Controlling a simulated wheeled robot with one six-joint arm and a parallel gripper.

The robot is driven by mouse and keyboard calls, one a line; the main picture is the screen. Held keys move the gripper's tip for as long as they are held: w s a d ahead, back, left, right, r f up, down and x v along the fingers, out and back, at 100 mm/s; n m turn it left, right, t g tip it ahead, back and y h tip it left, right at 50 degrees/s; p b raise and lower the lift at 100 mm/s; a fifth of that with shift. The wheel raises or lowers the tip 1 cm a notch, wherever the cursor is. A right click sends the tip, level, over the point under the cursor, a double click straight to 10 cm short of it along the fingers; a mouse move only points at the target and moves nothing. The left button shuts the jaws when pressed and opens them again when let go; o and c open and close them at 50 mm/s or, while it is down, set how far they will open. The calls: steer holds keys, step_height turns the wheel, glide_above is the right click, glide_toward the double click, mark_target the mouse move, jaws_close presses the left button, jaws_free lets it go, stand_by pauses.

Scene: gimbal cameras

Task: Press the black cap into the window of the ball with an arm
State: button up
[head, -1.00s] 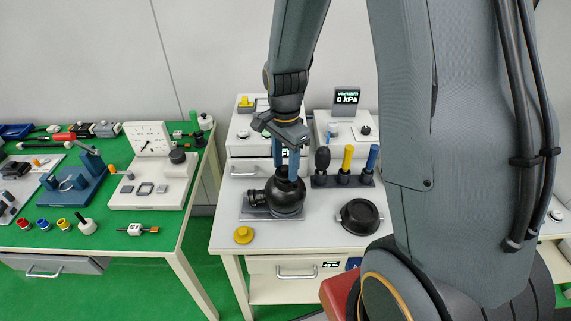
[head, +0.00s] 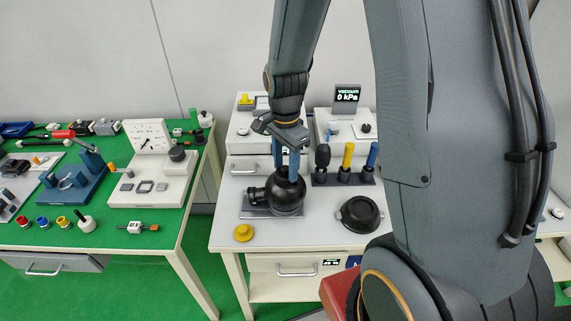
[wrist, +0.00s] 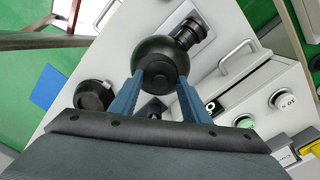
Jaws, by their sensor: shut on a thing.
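The black ball (head: 288,199) sits on a grey plate on the white table, with its short ribbed arm pointing left. In the wrist view the ball (wrist: 163,44) shows beyond my fingers, with its arm (wrist: 192,29) toward the upper right. My gripper (head: 287,170) points down over the ball, its blue fingers at the ball's top. In the wrist view the fingertips (wrist: 160,79) close on the black cap (wrist: 159,77), a dark round piece against the ball. Black on black, I cannot tell how deep the cap sits. The window is hidden.
A black round dish-like part (head: 360,214) stands right of the ball. A yellow knob (head: 243,233) lies at the front left. A rack of handles (head: 344,180) and white boxes (head: 249,165) stand close behind. The table front between knob and dish is clear.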

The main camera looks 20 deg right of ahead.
mark_target(286, 168)
steer(key=shift+f, duration=0.2)
steer(key=o, duration=1.1)
steer(key=shift+r, duration=0.1)
steer(key=shift+r+b, duration=1.05)
steer(key=shift+r, duration=2.75)
steer(key=shift+s+a+f+n+t+b, duration=0.2)
steer(key=shift+s+f+n+b, duration=0.55)
steer(key=shift+s+n, duration=1.2)
steer(key=shift+s+d+f+n+t+b, duration=0.2)
steer(key=shift+s+f+n+b, duration=0.75)
steer(key=shift+n, duration=1.85)
steer(key=shift+s+a+f+n+t+b, duration=0.1)
steer(key=shift+s+f+n+t+b, duration=0.4)
steer(key=shift+s+n, duration=1.6)
